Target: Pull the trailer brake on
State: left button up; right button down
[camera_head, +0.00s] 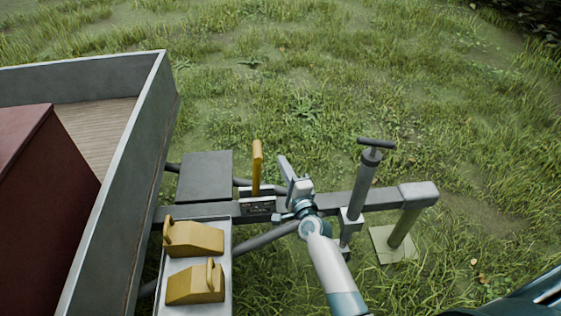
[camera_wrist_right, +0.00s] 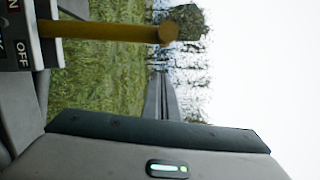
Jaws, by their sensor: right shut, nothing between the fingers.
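The yellow brake lever (camera_head: 257,167) stands nearly upright from a small dark labelled box (camera_head: 258,205) on the trailer's drawbar. In the right wrist view the lever (camera_wrist_right: 110,32) runs sideways across the top left. Beside its base, the label plate (camera_wrist_right: 14,45) reads OFF, with part of another word ending in N. My right gripper (camera_head: 284,168) is shut and empty, just right of the lever and apart from it in the head view. My left gripper is not in view.
The grey drawbar (camera_head: 380,199) carries a jockey post with a T-handle (camera_head: 372,160). Yellow wheel chocks (camera_head: 195,238) lie in a metal tray (camera_head: 227,270). A dark box (camera_head: 205,176) and the trailer wall (camera_head: 120,185) are at left. Grass beyond is open.

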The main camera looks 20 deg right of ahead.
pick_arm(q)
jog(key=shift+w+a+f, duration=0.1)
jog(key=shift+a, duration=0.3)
pick_arm(e)
jog(key=s, duration=0.7)
jog(key=shift+s+f, duration=0.2)
jog(key=shift+s, duration=0.2)
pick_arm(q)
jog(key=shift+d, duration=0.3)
pick_arm(e)
jog(key=shift+d, duration=0.1)
jog(key=shift+f, duration=0.1)
